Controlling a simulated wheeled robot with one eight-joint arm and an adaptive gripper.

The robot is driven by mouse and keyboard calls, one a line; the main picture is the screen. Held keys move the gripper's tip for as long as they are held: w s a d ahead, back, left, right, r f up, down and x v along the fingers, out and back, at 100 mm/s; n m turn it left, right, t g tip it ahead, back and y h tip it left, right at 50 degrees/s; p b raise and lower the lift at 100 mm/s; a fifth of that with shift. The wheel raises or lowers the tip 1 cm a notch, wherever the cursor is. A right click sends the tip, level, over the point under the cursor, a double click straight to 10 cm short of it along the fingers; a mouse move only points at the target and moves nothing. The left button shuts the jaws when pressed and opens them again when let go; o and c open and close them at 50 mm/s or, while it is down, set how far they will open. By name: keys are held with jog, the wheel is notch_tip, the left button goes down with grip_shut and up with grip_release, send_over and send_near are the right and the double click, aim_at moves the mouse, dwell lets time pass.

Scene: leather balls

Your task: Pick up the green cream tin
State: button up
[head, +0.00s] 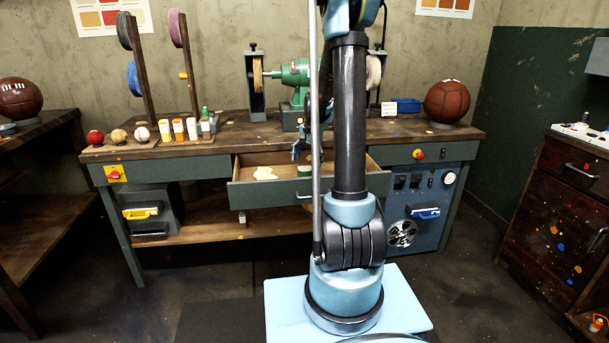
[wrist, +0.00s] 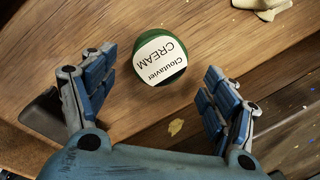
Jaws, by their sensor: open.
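The green cream tin (wrist: 160,57) has a white label reading "Cloutavier CREAM" and lies label up on the wooden drawer bottom. In the wrist view it is ahead of my gripper (wrist: 158,92), roughly centred between the two blue-padded fingers. The fingers are spread wide and empty, one on each side and apart from the tin. In the head view the tin (head: 304,170) sits in the open drawer (head: 270,195) of the workbench, partly hidden by my arm. My gripper (head: 299,150) hangs just above the drawer there.
A cream-coloured cloth or scrap (head: 264,173) lies in the drawer left of the tin. The drawer front stands toward me. On the bench (head: 240,130) are small balls, bottles (head: 178,130), a green grinder (head: 292,73) and a brown ball (head: 447,101).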

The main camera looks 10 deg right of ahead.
aim_at(305, 168)
jog(key=shift+a+f, duration=0.15)
jog(key=shift+f, duration=0.85)
jog(key=shift+a+f, duration=0.1)
jog(key=shift+f, duration=0.9)
jog(key=c, duration=1.2)
